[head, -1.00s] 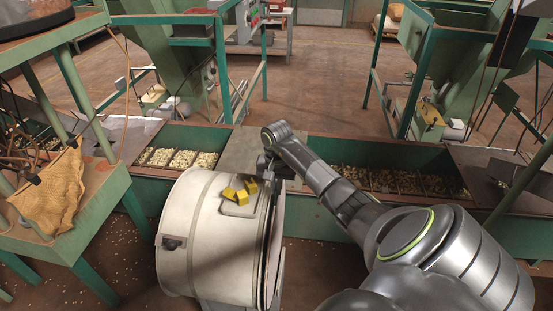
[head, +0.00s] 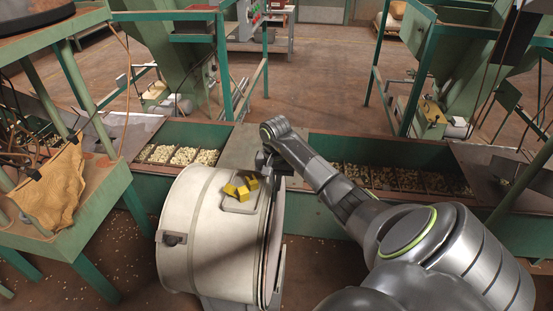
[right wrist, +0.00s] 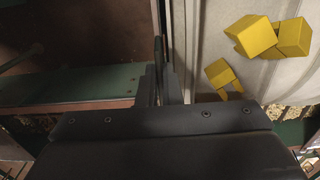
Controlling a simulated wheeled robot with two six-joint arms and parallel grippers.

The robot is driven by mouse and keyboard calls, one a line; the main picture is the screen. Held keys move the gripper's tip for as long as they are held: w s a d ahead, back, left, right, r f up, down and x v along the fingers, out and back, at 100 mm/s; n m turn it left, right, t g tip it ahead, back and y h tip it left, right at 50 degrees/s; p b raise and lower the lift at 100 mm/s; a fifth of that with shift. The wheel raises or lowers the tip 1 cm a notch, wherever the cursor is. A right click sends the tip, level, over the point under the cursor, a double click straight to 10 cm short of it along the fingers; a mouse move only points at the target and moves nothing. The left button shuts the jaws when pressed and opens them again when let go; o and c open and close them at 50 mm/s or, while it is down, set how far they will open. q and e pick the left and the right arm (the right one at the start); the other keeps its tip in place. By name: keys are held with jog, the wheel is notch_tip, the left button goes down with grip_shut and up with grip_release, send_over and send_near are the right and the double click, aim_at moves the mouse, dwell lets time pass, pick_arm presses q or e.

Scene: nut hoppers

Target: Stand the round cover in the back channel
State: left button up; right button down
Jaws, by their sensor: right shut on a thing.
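The round cover (head: 276,230) stands upright at the right end of the cream drum (head: 205,235), seen almost edge-on in the head view. I cannot tell whether it touches the drum. My right gripper (head: 271,165) is at the top of the cover's rim. In the right wrist view, its fingers (right wrist: 160,88) are shut on a thin upright edge, which looks like the cover's rim. The green trough (head: 330,148) runs behind the drum; I cannot tell which part is the back channel. My left gripper is not in view.
A green stand with a tan sack (head: 50,188) is at the left. Nuts (head: 185,156) lie in the trough's compartments. Open floor (head: 320,85) lies behind the trough.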

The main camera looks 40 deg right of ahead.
jog(key=shift+w+a+b, duration=0.4)
jog(key=shift+w+b, duration=0.05)
jog(key=shift+b, duration=0.05)
dwell(0.5)
dwell(0.4)
jog(key=c, duration=1.6)
grip_release()
jog(key=shift+o, duration=0.4)
